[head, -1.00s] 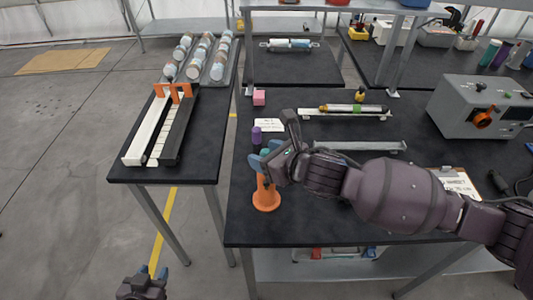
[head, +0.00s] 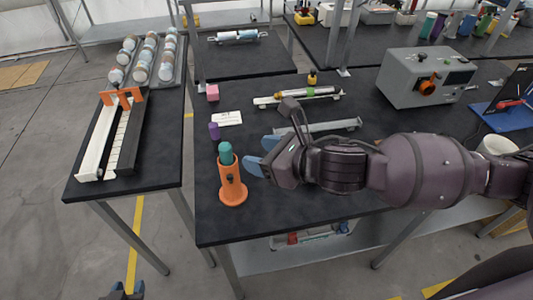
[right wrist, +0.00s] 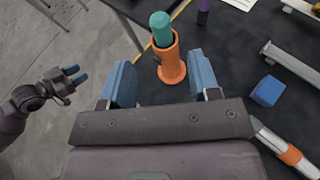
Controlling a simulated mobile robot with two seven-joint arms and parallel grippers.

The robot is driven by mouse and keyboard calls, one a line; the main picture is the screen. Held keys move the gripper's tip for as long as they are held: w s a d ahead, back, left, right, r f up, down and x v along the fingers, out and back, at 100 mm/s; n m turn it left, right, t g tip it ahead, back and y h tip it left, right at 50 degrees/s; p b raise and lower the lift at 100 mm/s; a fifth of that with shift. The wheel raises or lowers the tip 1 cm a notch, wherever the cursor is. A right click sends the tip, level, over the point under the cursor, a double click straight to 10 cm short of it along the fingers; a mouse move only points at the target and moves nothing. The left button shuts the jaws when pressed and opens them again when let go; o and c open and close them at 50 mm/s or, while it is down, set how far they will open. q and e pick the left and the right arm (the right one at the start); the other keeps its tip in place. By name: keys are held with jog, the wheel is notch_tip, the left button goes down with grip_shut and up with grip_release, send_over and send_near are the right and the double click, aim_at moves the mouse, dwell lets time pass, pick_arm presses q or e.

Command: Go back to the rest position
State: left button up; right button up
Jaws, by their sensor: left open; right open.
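My right gripper (head: 259,157) is open and empty, just to the right of an orange holder (head: 232,187) on the black table. A teal cylinder (head: 226,154) stands upright in that holder, its top showing above the rim. In the right wrist view the holder (right wrist: 170,62) and the teal cylinder (right wrist: 160,28) show beyond the two blue fingers (right wrist: 161,85), apart from them. My left gripper (head: 128,291) is low at the bottom edge of the head view, away from the tables. In the right wrist view it shows open (right wrist: 75,74) at the left.
A purple cylinder (head: 214,131) and a pink block (head: 212,92) stand behind the holder. A blue block (right wrist: 267,90) lies near my right gripper. A side table (head: 80,184) carries a rack (head: 92,150). Floor between tables is clear.

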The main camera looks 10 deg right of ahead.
jog(key=shift+s+d+r, duration=0.2)
jog(key=shift+s+d, duration=0.15)
dwell(0.4)
jog(key=s+d+f+n+g+h, duration=0.3)
jog(key=s+d+f+n+h, duration=0.2)
jog(key=s+d+f+n, duration=0.65)
jog(key=s+d+f+n+g+h, duration=0.4)
jog(key=s+d+n, duration=0.4)
jog(key=n, duration=0.8)
jog(key=w+f+t, duration=0.7)
jog(key=f+t, duration=0.2)
jog(key=f, duration=0.2)
jog(key=shift+w+d+f+h+b, duration=0.15)
jog(key=shift+f+h+b, duration=0.15)
jog(key=shift+b, duration=0.1)
